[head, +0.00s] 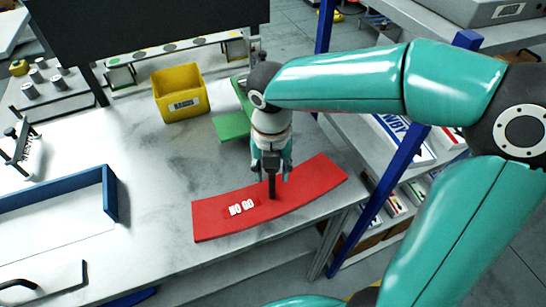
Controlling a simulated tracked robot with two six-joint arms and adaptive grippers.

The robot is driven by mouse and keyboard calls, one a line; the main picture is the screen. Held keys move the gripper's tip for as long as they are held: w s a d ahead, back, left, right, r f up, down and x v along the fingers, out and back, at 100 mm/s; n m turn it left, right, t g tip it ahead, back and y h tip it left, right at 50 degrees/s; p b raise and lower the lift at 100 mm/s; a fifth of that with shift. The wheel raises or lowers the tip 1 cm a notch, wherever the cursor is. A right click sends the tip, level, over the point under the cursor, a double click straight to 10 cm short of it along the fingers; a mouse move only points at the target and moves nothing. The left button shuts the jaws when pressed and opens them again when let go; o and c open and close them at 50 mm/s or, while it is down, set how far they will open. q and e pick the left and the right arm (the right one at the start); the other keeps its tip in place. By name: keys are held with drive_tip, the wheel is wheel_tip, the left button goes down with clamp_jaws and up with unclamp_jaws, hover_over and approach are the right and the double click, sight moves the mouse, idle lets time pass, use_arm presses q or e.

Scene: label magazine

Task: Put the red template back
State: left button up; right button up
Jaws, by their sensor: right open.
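The red template (222,222) is a curved flat plate with white "NO GO" lettering. It lies on the light worktop (165,200) near its right front edge. A dark upright post or handle (272,188) stands on it, right of the lettering. My right gripper (271,172) points down over the template, with its open fingers around or just beside the top of this post. I cannot tell whether they touch it. A green plate (232,127) lies behind, partly hidden by my right arm. My left gripper is not in view.
A yellow bin (182,101) with a label stands behind the template. A blue-edged tray (108,195) is at the left. Blue posts (352,232) and shelves with boxes stand at the right, beyond the worktop edge. The worktop between tray and template is clear.

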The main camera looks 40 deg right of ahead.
drive_tip(key=r, duration=1.1)
drive_tip(key=shift+s+a+r+p, duration=0.15)
drive_tip(key=shift+s+r+p, duration=0.05)
drive_tip(key=shift+r+p, duration=0.2)
drive_tip(key=shift+f, duration=0.1)
